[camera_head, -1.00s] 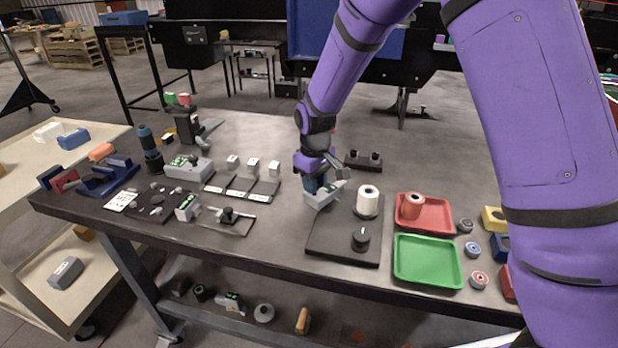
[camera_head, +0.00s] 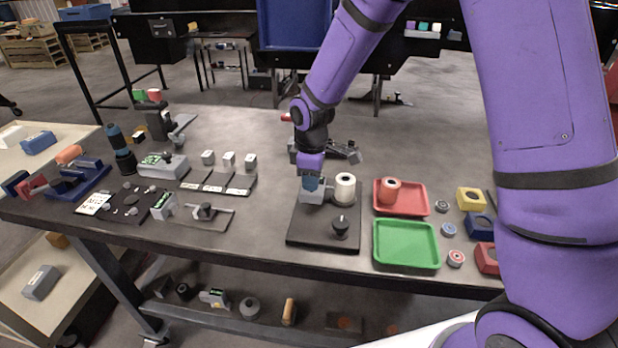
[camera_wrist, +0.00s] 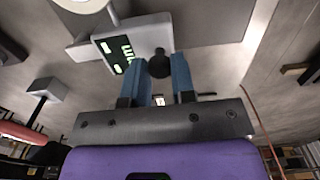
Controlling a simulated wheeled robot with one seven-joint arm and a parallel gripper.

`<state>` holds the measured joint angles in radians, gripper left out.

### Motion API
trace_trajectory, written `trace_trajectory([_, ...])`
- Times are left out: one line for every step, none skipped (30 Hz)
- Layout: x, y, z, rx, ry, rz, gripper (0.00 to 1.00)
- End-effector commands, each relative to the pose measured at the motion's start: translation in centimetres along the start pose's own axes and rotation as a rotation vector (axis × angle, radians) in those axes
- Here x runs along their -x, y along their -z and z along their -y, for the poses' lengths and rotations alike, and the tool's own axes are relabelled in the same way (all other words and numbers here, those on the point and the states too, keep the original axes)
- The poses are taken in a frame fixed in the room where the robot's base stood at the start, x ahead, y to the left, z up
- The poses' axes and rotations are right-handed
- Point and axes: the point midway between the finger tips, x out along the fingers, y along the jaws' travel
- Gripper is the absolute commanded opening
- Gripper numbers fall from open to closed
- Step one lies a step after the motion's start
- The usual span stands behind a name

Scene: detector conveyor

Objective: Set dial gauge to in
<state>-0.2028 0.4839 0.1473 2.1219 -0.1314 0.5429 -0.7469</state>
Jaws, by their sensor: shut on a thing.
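A small light grey box with a lit green display (camera_wrist: 118,48) shows in the wrist view; I take it as the dial gauge. Its lit characters look like a unit mark, but I cannot read them surely. A round black knob (camera_wrist: 160,66) sits at its side. My gripper (camera_wrist: 161,72) has its two blue fingers on either side of this knob, shut on it. In the head view the grey gauge (camera_head: 311,197) stands on a dark plate (camera_head: 308,235), with my gripper (camera_head: 312,184) pointing down at it; the fingers hide part of it.
A white roll (camera_head: 344,187) stands right beside the gauge. A black knob (camera_head: 340,226) is on the plate's front. A red tray (camera_head: 414,195) with an orange roll and an empty green tray (camera_head: 405,262) lie to the right. A grey display box (camera_head: 160,166) stands left.

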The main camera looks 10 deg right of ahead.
Motion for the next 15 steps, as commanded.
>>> trace_trajectory([-0.01,-0.12,0.01,0.002,0.001,0.002,0.0])
trace_trajectory([-0.01,-0.13,0.0,0.002,0.001,0.002,0.0])
trace_trajectory([-0.02,-0.14,0.0,0.002,0.001,0.002,0.0])
trace_trajectory([-0.02,-0.15,0.0,0.002,0.001,0.002,0.0])
trace_trajectory([-0.02,-0.16,0.0,0.002,0.001,0.002,0.0])
trace_trajectory([-0.02,-0.17,0.0,0.002,0.001,0.003,0.0])
trace_trajectory([-0.03,-0.17,0.0,0.001,0.001,0.003,0.0])
trace_trajectory([-0.03,-0.18,0.0,0.001,0.001,0.003,0.0])
trace_trajectory([-0.03,-0.19,-0.01,0.001,0.001,0.003,0.0])
trace_trajectory([-0.03,-0.2,-0.01,0.001,0.001,0.003,0.26])
trace_trajectory([-0.04,-0.2,-0.01,0.001,0.001,0.003,0.33])
trace_trajectory([-0.04,-0.2,-0.01,0.0,0.001,0.003,0.42])
trace_trajectory([-0.03,-0.19,-0.01,0.0,0.001,0.003,0.49])
trace_trajectory([-0.03,-0.18,-0.01,0.0,0.001,0.003,0.5])
trace_trajectory([-0.03,-0.17,-0.01,0.0,0.001,0.002,0.5])
